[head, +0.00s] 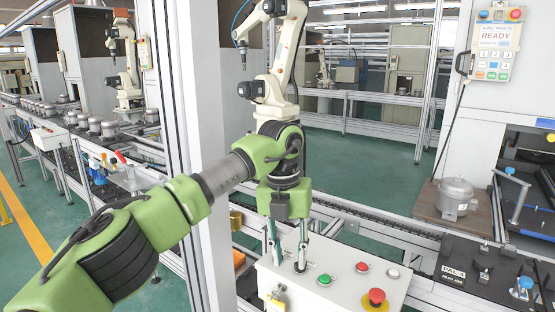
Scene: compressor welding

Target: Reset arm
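My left arm comes in from the lower left, green with dark joints. My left gripper (287,260) points down over the left part of a white control box (340,290). Its two fingers stand apart, with nothing visible held between them. The fingertips are close to the box top; I cannot tell whether they touch it. The box carries a green button (324,279), a red button (362,267), a white button (392,273) and a red mushroom button (376,297). My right gripper is out of view.
A white industrial robot arm (290,50) stands behind my gripper. A metal compressor (455,194) sits on a brown block at the right, near a black fixture plate (470,270). A pendant (495,45) reading READY hangs upper right. A pale post (195,120) rises left of the gripper.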

